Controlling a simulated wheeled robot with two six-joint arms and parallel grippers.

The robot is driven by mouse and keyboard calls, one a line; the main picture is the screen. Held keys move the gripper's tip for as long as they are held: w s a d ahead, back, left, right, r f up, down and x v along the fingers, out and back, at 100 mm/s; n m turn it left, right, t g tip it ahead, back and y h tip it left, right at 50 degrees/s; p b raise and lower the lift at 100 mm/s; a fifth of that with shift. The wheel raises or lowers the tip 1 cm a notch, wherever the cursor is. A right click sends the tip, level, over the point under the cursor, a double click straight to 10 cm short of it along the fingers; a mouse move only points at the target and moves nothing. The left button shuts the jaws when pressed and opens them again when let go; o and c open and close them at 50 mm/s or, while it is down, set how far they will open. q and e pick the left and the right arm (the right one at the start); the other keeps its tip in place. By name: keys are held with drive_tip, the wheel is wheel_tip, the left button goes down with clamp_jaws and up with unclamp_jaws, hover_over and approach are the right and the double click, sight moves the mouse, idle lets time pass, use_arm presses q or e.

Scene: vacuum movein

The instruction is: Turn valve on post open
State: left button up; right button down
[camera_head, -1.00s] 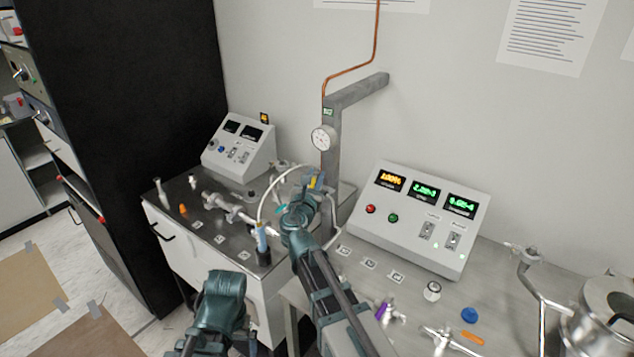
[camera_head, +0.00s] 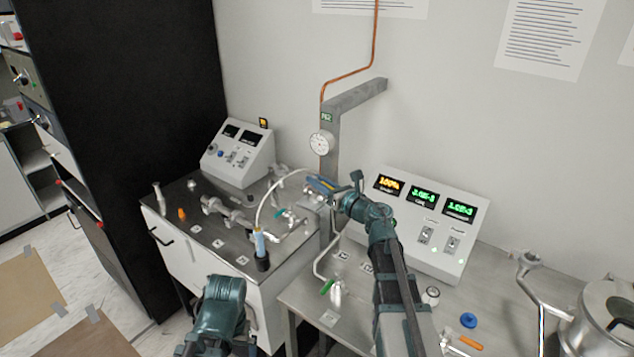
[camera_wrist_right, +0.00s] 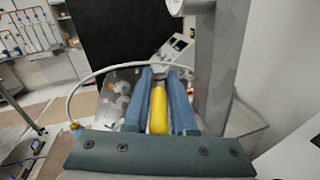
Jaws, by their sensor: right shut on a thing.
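The grey post (camera_head: 329,160) stands between the two benches and carries a round gauge (camera_head: 321,143). My right gripper (camera_head: 322,185) is at the post below the gauge, with its arm reaching in from the right. In the right wrist view its blue fingers are shut on a yellow valve handle (camera_wrist_right: 158,108), which lies lengthwise between them. The valve body is hidden behind the gripper. The post (camera_wrist_right: 214,75) rises just right of the fingers there. My left arm's wrist shows low in the head view, but its fingertips cannot be made out.
A control box with lit displays (camera_head: 420,225) stands right of the post, close to my right arm. A smaller box (camera_head: 238,152) sits on the left bench. A white hose (camera_head: 268,198) curves near the gripper. Fittings and a steel vessel (camera_head: 608,315) occupy the right bench.

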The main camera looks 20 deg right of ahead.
drive_tip(key=shift+w+d+n+g+y, duration=0.1)
drive_tip(key=shift+n+g+y, duration=0.45)
drive_tip(key=shift+y, duration=0.3)
drive_tip(key=shift+w+d+n+g+y, duration=0.1)
drive_tip(key=shift+n+g+y, duration=0.35)
drive_tip(key=shift+n+y, duration=0.3)
drive_tip(key=shift+s+y, duration=0.1)
drive_tip(key=shift+y, duration=0.3)
drive_tip(key=c, duration=0.8)
unclamp_jaws()
drive_tip(key=shift+a, duration=0.1)
drive_tip(key=shift+c, duration=0.2)
drive_tip(key=v, duration=1.3)
drive_tip(key=shift+s+d+r, duration=0.2)
drive_tip(key=shift+s+d, duration=0.05)
drive_tip(key=shift+d, duration=0.05)
